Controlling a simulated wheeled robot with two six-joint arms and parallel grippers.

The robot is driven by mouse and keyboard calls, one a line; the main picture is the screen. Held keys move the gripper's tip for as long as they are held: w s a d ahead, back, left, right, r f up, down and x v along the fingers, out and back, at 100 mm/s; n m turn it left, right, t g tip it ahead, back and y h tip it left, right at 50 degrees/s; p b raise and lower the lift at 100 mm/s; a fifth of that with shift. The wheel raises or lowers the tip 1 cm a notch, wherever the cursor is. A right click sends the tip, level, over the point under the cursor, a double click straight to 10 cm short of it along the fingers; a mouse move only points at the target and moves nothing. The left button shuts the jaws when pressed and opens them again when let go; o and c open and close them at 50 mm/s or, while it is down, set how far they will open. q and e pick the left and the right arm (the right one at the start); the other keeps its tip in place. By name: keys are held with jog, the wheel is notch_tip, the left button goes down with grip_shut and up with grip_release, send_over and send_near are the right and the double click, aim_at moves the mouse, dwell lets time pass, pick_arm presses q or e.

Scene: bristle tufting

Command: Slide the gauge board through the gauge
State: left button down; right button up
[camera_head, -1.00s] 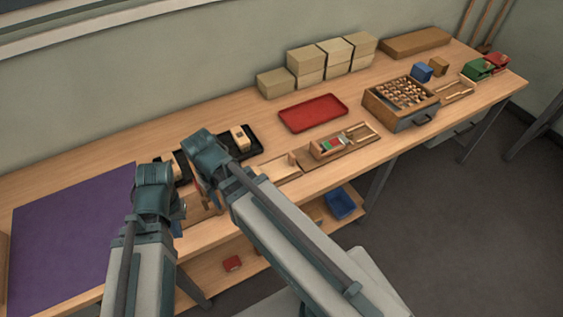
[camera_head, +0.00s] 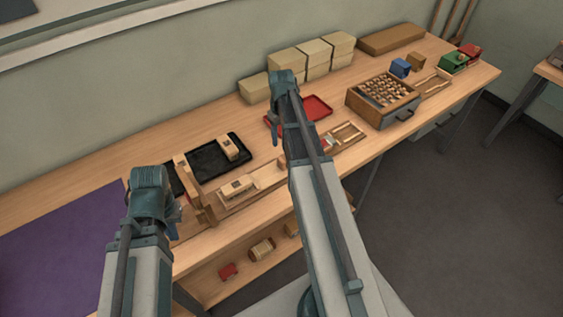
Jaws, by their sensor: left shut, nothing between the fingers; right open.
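A wooden frame with upright posts, which looks like the gauge (camera_head: 187,182), stands near the front of the bench left of centre. A long pale board (camera_head: 262,182), which looks like the gauge board, lies to its right. A pale block with a dark mark (camera_head: 238,187) sits on this board near the gauge. My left gripper (camera_head: 174,218) is shut and empty, low in front of the gauge; its fingertips are partly hidden. My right gripper (camera_head: 277,140) is open, to the right of the gauge and in front of the red tray; its fingers are seen mostly edge-on.
A black tray (camera_head: 205,170) with a pale block (camera_head: 230,147) lies behind the board. The red tray (camera_head: 318,107) is partly hidden by my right arm. Pale boxes (camera_head: 312,58) line the wall. A wooden crate (camera_head: 382,97) and a purple mat (camera_head: 55,245) lie at either side.

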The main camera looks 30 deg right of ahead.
aim_at(281, 160)
pick_arm(q)
notch_tip(281, 160, down, 14)
jog(key=b, duration=1.3)
jog(key=shift+r, duration=0.1)
pick_arm(e)
notch_tip(281, 160, down, 14)
jog(key=shift+r, duration=0.15)
pick_arm(q)
jog(key=shift+r, duration=0.1)
pick_arm(e)
jog(key=shift+c, duration=0.3)
grip_shut()
jog(key=shift+a, duration=0.1)
